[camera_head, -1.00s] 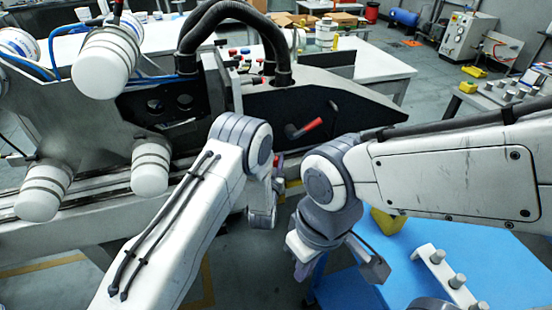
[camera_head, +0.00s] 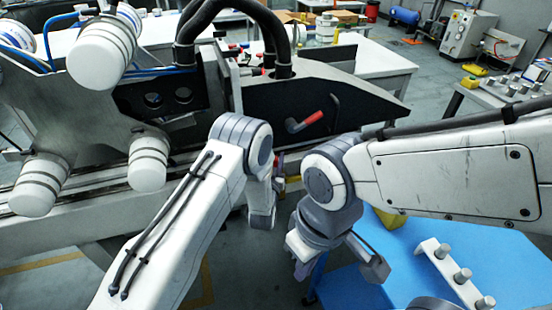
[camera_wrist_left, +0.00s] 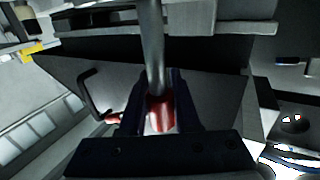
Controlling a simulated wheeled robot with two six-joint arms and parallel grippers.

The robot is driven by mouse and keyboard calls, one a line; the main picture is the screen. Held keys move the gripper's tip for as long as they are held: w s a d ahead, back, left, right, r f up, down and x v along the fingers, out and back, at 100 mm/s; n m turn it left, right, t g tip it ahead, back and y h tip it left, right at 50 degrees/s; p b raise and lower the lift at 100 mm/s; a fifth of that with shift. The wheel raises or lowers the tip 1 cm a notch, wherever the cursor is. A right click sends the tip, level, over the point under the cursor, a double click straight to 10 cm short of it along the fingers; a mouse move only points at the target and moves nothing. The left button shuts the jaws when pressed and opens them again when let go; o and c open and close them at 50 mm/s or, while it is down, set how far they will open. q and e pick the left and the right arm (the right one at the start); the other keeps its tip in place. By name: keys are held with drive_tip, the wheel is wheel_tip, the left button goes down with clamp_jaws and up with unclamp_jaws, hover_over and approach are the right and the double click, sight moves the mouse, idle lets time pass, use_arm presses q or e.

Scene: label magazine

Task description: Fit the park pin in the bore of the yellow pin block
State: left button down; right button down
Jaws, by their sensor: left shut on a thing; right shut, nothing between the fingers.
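My left gripper (camera_head: 278,165) is at the middle of the head view, in front of the long machine, mostly hidden by its own wrist. In the left wrist view its fingers (camera_wrist_left: 160,108) are shut on a red piece with a grey rod rising from it, which looks like the park pin (camera_wrist_left: 153,50). The rod's far end runs out of the picture top. A small yellow patch (camera_wrist_left: 30,50) at upper left may be the yellow pin block; I cannot tell, and no bore shows. My right gripper (camera_head: 302,267) is shut and empty, low beside the blue table.
A red-handled lever (camera_head: 305,122) sticks out from the machine's black side plate (camera_head: 345,97). White cylinders (camera_head: 148,165) stand out at left. The blue table (camera_head: 400,270) at lower right holds a white peg rack (camera_head: 448,268) and a yellow object (camera_head: 390,221) partly behind my right arm.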

use_arm(q)
drive_tip(key=shift+f+b, duration=2.05)
drive_tip(key=shift+f, duration=0.35)
drive_tip(key=c, duration=0.5)
unclamp_jaws()
drive_tip(key=shift+c, duration=0.2)
drive_tip(key=s+a+b, duration=0.1)
drive_tip(key=s, duration=0.9)
drive_tip(key=shift+s+a, duration=0.2)
drive_tip(key=shift+a, duration=0.15)
drive_tip(key=shift+r, duration=0.1)
